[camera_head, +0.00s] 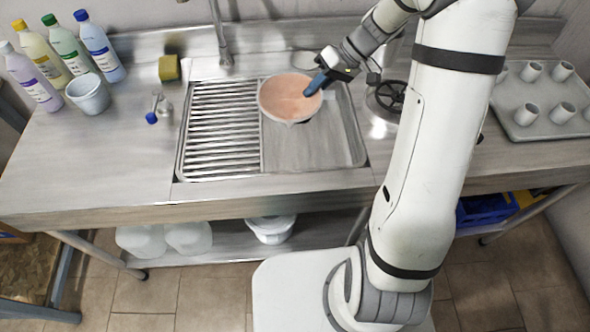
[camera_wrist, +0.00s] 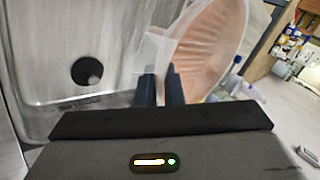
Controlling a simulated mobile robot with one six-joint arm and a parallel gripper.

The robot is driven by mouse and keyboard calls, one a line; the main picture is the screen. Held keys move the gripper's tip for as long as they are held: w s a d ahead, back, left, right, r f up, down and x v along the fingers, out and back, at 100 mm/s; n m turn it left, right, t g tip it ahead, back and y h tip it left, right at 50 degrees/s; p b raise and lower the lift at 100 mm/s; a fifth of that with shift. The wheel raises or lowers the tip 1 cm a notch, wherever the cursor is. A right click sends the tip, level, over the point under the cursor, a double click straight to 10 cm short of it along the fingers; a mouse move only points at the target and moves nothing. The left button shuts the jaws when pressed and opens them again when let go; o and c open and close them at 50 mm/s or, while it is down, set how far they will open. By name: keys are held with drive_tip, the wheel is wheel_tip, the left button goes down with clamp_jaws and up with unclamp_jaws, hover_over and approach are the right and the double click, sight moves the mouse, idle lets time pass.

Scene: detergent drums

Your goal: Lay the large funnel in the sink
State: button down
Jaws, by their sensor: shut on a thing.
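The large funnel (camera_head: 288,98) has a wide round mouth, pinkish inside with a pale rim. It hangs over the sink (camera_head: 335,148), across the line between the ribbed drainboard and the basin. My gripper (camera_head: 316,85) is shut on the funnel's right side in the head view. In the wrist view, my gripper's dark fingers (camera_wrist: 160,88) pinch a translucent part of the funnel (camera_wrist: 208,48), whose mouth faces right. The sink (camera_wrist: 40,95) shows there at left with its dark drain hole. The gap between funnel and basin floor is hard to judge.
The ribbed drainboard (camera_head: 222,125) is bare left of the basin. The tap (camera_head: 222,45) rises behind. Several bottles (camera_head: 65,50), a light cup (camera_head: 88,94) and a sponge (camera_head: 169,68) stand at left. A black handwheel (camera_head: 391,95) and a tray of cups (camera_head: 540,128) are at right.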

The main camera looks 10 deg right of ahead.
drive_tip(key=shift+s+a+f+n+g+b, duration=0.15)
drive_tip(key=shift+s+f+n+g+b, duration=0.15)
drive_tip(key=shift+s+f+g+b, duration=0.25)
drive_tip(key=shift+s, duration=0.25)
wheel_tip(320, 180, down, 9)
drive_tip(key=shift+f, duration=0.2)
drive_tip(key=shift+f+b, duration=0.35)
drive_tip(key=shift+f, duration=0.05)
drive_tip(key=shift+f+b, duration=0.25)
drive_tip(key=shift+b, duration=0.15)
drive_tip(key=c, duration=1.6)
unclamp_jaws()
drive_tip(key=shift+o, duration=0.2)
drive_tip(key=shift+r, duration=0.15)
